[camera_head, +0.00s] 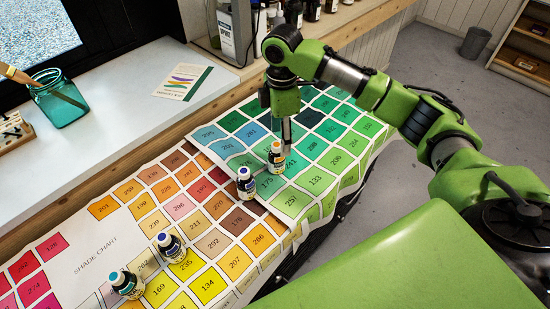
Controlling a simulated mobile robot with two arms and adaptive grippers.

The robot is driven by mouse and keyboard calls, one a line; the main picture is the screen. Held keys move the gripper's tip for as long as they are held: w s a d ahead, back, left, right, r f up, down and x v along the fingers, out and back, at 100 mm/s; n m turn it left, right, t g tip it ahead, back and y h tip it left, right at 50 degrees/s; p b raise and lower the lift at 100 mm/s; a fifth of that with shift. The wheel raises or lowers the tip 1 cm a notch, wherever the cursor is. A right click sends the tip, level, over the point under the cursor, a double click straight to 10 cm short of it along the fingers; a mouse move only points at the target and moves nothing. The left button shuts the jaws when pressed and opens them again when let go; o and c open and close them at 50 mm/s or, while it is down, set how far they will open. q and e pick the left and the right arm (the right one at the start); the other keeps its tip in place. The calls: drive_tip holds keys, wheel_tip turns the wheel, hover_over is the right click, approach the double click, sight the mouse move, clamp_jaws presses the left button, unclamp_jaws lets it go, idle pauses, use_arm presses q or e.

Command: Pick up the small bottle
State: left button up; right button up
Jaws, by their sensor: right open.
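Several small dark bottles stand upright on the colour charts. One small bottle with an orange cap and white label (276,158) stands on the green chart. A second with a blue cap (246,184) stands close to its lower left. Two more, one blue-capped (171,247) and one teal-capped (127,284), stand further down the left chart. My right gripper (285,133) points down just above and behind the orange-capped bottle. It is open and holds nothing. Whether a finger touches the bottle cannot be told. My left gripper is out of view.
The shade chart (92,261) and the green chart (345,132) cover the table. A teal glass jar (60,98) with a brush and a leaflet (184,82) lie on the white sill. The grey floor (452,75) is open beyond.

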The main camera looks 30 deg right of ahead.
sight(277, 159)
wheel_tip(277, 159, down, 4)
drive_tip(key=shift+f, duration=0.1)
drive_tip(key=shift+w+f, duration=0.1)
drive_tip(key=shift+f, duration=0.1)
drive_tip(key=shift+a+f+p, duration=0.3)
drive_tip(key=shift+f, duration=0.55)
wheel_tip(277, 159, down, 3)
drive_tip(key=shift+a+f, duration=0.1)
drive_tip(key=shift+a, duration=0.05)
drive_tip(key=shift+f, duration=0.1)
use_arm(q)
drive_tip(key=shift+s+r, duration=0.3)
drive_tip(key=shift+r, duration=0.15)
use_arm(e)
drive_tip(key=c, duration=1.2)
